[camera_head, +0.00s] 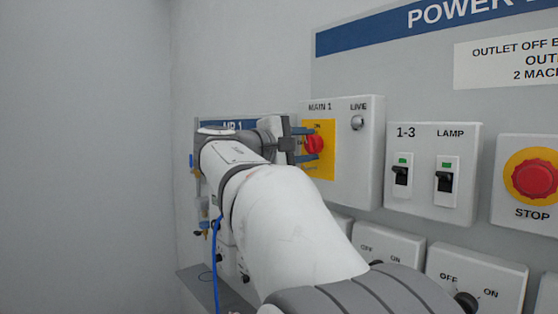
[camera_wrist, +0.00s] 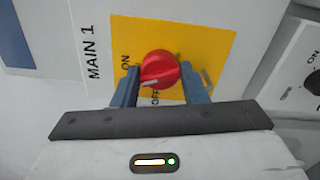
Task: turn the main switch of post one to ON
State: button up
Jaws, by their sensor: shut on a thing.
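The main switch of post one is a red knob (camera_head: 314,145) on a yellow plate (camera_head: 324,168), on a white box marked MAIN 1 (camera_head: 352,180). The knob (camera_wrist: 161,68) also shows in the wrist view, with ON and OFF printed beside it. Its white mark appears to point between the two words, though the exact angle is hard to tell. My gripper (camera_head: 308,144) has its blue fingers on both sides of the knob and is shut on it. In the wrist view, my gripper (camera_wrist: 160,75) partly hides the yellow plate's lower edge.
To the right are the LIVE lamp (camera_head: 357,123), a 1-3 and LAMP switch box (camera_head: 430,205) and a red STOP button (camera_head: 535,178). OFF/ON boxes (camera_head: 475,270) sit below. The grey wall at left is bare.

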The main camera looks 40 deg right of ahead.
jog(key=m+b, duration=0.2)
jog(key=shift+f+m, duration=0.1)
jog(key=shift+m, duration=0.2)
jog(key=shift+r+m+b, duration=0.2)
jog(key=shift+m+b, duration=0.6)
jog(key=shift+m, duration=0.3)
jog(key=shift+r, duration=0.1)
jog(key=o, duration=0.9)
jog(key=shift+d, duration=0.2)
jog(key=shift+f, duration=0.2)
jog(key=shift+f, duration=0.15)
